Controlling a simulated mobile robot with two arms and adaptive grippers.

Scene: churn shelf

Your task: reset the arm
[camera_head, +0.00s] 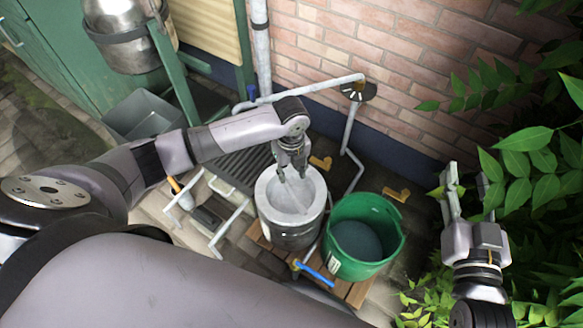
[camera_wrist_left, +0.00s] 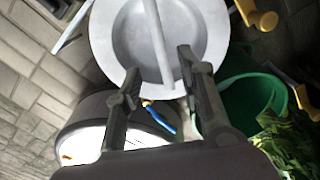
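My left gripper (camera_head: 292,178) hangs over the round metal churn (camera_head: 291,235), fingers pointing down at its opening. In the left wrist view the fingers (camera_wrist_left: 157,65) are apart, with the churn's pale rim and bowl (camera_wrist_left: 118,30) beyond them. A pale bar (camera_wrist_left: 158,40) crosses the bowl and appears between the fingertips; I cannot tell whether it touches them. My right gripper (camera_head: 466,182) is at the right, fingers up and apart, with nothing between them.
A green bucket (camera_head: 336,262) stands right of the churn on a wooden slatted base (camera_head: 357,293). A pipe (camera_head: 310,88) runs along the brick wall (camera_head: 400,60). Leafy plants (camera_head: 530,150) crowd the right gripper.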

